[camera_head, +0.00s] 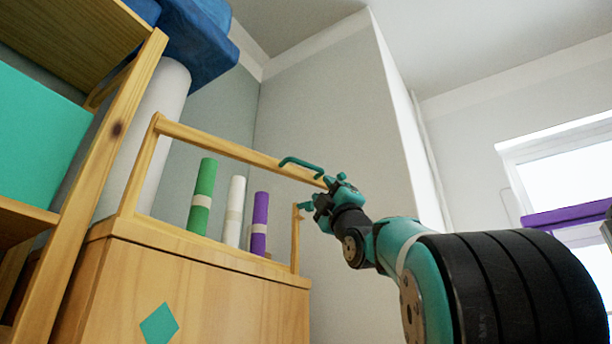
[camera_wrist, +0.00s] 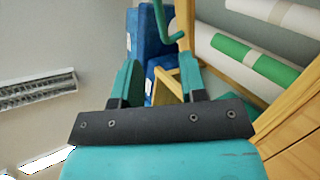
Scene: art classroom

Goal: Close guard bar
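The guard bar (camera_head: 235,150) is a pale wooden rail with a teal handle (camera_head: 301,164). It runs from the left post (camera_head: 140,168) of a wooden cabinet and slopes down to the right, its end lying past and above the short right post (camera_head: 296,243). A small teal catch (camera_head: 305,206) tops that post. My gripper (camera_head: 326,194) is at the bar's right end. In the wrist view, my gripper (camera_wrist: 158,66) has its two teal fingers apart, with the bar (camera_wrist: 185,22) beside the right finger. I cannot tell whether they touch.
Green (camera_head: 202,195), white (camera_head: 234,212) and purple (camera_head: 260,222) rolls stand upright behind the bar on the cabinet (camera_head: 205,288). A wooden shelf (camera_head: 118,140) with blue bundles (camera_head: 200,40) above stands at left. Open air lies right of the cabinet, before a grey wall.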

